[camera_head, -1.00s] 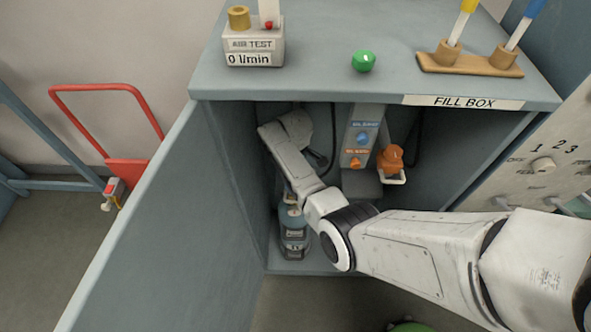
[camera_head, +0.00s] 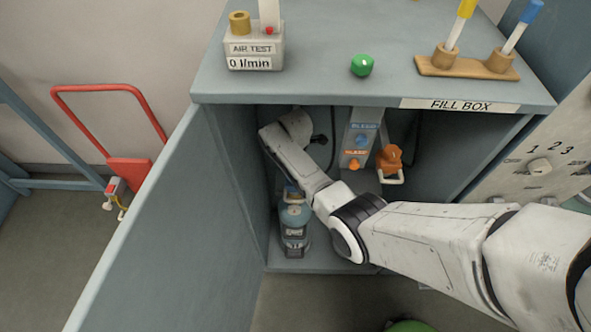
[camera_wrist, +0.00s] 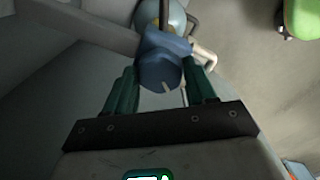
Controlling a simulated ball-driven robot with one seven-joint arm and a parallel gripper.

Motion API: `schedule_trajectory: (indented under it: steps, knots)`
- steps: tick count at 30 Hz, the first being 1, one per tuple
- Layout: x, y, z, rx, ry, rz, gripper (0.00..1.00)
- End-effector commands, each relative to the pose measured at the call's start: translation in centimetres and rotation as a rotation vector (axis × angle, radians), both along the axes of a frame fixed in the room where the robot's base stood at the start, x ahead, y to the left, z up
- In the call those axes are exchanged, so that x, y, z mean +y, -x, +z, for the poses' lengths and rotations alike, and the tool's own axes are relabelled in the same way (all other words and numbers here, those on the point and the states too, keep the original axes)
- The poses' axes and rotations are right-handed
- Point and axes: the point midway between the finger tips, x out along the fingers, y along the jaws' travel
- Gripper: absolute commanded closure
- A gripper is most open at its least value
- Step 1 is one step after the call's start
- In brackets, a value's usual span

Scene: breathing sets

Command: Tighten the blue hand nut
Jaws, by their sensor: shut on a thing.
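The blue hand nut (camera_wrist: 160,68) fills the upper middle of the wrist view, with a short pale line on its face. My gripper (camera_wrist: 163,80) is shut on it, with green fingers at its two sides. Behind the nut is part of a rounded pale blue-grey body (camera_wrist: 160,14). In the head view a blue-grey cylinder (camera_head: 295,232) stands upright on the floor of the fill box (camera_head: 455,105), at the left. My arm reaches into the box over it. My fingers and the nut are hidden or too small to make out there.
A panel with a blue knob (camera_head: 362,141) and an orange knob (camera_head: 353,164) hangs inside the box, beside an orange fitting (camera_head: 390,158). The open door (camera_head: 150,230) stands at the left.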

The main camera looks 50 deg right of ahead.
Motion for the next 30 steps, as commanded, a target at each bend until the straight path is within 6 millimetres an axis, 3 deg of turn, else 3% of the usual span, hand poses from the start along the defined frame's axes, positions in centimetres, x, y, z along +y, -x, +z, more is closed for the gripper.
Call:
schedule_trajectory:
  steps: [18,30]
  knots:
    - [0.07,-0.29,0.17,-0.004,0.001,0.539,0.75]
    - [0.11,-0.3,0.12,-0.003,0.001,0.704,0.75]
